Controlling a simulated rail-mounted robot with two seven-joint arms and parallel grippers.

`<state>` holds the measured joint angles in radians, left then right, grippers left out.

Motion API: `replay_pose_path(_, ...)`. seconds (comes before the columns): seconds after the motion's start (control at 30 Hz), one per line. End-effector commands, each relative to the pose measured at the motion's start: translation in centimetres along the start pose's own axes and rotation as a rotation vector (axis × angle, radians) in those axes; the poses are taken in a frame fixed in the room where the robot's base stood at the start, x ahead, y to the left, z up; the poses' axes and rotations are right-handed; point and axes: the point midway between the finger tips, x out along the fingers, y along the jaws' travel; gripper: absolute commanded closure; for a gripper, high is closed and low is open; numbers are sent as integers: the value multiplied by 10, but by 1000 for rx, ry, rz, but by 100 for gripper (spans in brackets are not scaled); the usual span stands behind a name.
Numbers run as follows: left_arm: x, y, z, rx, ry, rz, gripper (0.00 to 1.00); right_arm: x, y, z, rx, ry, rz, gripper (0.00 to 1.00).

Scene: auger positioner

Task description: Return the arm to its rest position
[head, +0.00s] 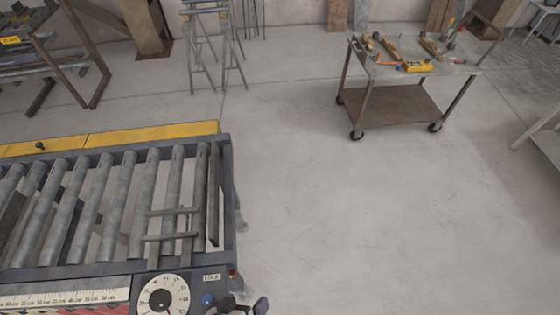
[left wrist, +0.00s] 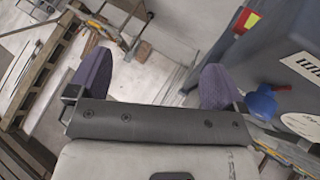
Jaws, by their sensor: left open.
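My left gripper (head: 243,306) shows at the bottom edge of the head view, just right of the control panel's corner; most of it is cut off. In the left wrist view its two purple fingers (left wrist: 155,72) are spread wide with nothing between them. The blue knob (head: 207,299) sits under the LOCK label on the panel, beside the round white dial (head: 163,297). In the left wrist view the blue knob (left wrist: 262,103) is just right of the right finger; I cannot tell whether they touch. My right gripper is not in view.
The roller table (head: 228,190) fills the lower left, with a yellow strip (head: 150,133) along its back. A tool cart (head: 400,105) stands at the upper right and a trestle (head: 210,50) at the back. The floor (head: 330,220) right of the roller table is clear.

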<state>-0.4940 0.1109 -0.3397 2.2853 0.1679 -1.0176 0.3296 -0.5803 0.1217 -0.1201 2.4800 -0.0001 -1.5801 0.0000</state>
Motion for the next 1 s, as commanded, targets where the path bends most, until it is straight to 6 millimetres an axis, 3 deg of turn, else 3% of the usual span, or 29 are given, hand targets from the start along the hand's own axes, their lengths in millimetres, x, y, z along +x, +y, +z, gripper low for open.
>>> replay_pose_path(0.03, -34, 2, -19, 37, -31, -51, 3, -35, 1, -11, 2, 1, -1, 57)
replay_pose_path(0.1, -62, -6, -28, 87, -82, -120, 3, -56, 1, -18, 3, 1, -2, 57)
replay_pose_path(0.3, -133, -24, -48, 196, -225, -280, 3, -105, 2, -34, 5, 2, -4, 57)
replay_pose_path(0.43, -167, -32, -55, 235, -299, -349, 3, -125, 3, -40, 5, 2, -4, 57)
replay_pose_path(0.63, -194, -39, -59, 263, -362, -402, 3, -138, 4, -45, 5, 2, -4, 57)
replay_pose_path(1.0, -197, -41, -58, 268, -376, -411, 3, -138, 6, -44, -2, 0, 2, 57)
